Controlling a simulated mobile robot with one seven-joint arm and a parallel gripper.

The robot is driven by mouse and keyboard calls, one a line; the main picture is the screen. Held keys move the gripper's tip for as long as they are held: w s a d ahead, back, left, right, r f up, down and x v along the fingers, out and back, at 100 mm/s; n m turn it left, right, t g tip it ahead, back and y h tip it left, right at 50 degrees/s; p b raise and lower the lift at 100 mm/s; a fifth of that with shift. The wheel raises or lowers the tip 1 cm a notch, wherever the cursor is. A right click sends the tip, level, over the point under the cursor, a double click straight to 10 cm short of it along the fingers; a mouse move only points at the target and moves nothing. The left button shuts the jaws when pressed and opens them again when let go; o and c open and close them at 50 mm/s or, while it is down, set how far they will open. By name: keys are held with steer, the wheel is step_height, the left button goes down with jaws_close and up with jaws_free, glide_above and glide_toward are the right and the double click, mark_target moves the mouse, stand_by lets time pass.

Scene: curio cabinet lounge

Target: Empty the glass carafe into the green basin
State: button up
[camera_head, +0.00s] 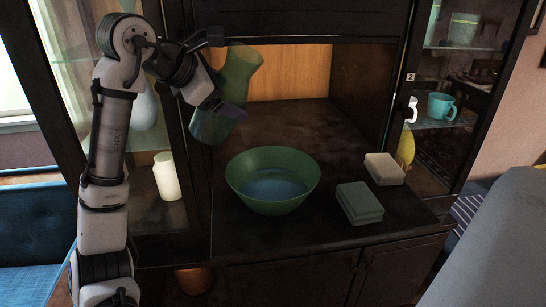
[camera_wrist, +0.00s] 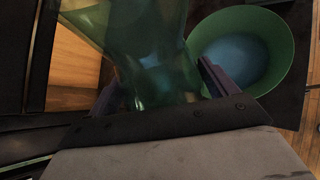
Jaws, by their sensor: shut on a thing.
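The glass carafe (camera_head: 238,72) is see-through green and sits in my gripper (camera_head: 226,104), above and left of the basin. It is tilted, its wider flared end up and to the right. My gripper is shut on its middle; the wrist view also shows the carafe (camera_wrist: 150,50) between the two fingers. Blue liquid shows low in the carafe. The green basin (camera_head: 240,180) stands upright on the cabinet counter with blue liquid in its bottom.
Right of the basin lie a green block-like stack (camera_head: 359,203) and a pale one (camera_head: 384,168). A white jar (camera_head: 167,176) is left, behind the glass door. A teal mug (camera_head: 441,106) is on the right shelf. The counter behind the basin is clear.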

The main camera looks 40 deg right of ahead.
mark_target(236, 80)
steer(key=s+n+g+h+p, duration=0.1)
steer(key=s+d+r+n+g+h+p, duration=0.1)
steer(key=p, duration=0.1)
steer(key=shift+s+d+r, duration=0.15)
steer(key=shift+s+d, duration=0.1)
steer(key=shift+s+d+r+n+g+h+p, duration=0.1)
steer(key=shift+s+d+n+g+h+p, duration=0.1)
steer(key=shift+s+n+g+h+p, duration=0.35)
steer(key=shift+w+a+r+p, duration=0.35)
steer(key=shift+w+r+p, duration=0.4)
steer(key=shift+p, duration=0.45)
steer(key=shift+w+a, duration=0.15)
steer(key=shift+w, duration=0.05)
steer(key=shift+w+a+r, duration=0.35)
steer(key=shift+w+r, duration=0.25)
steer(key=shift+w, duration=0.05)
steer(key=shift+w+a+r, duration=0.35)
steer(key=shift+w+r, duration=0.2)
steer(key=shift+w, duration=0.1)
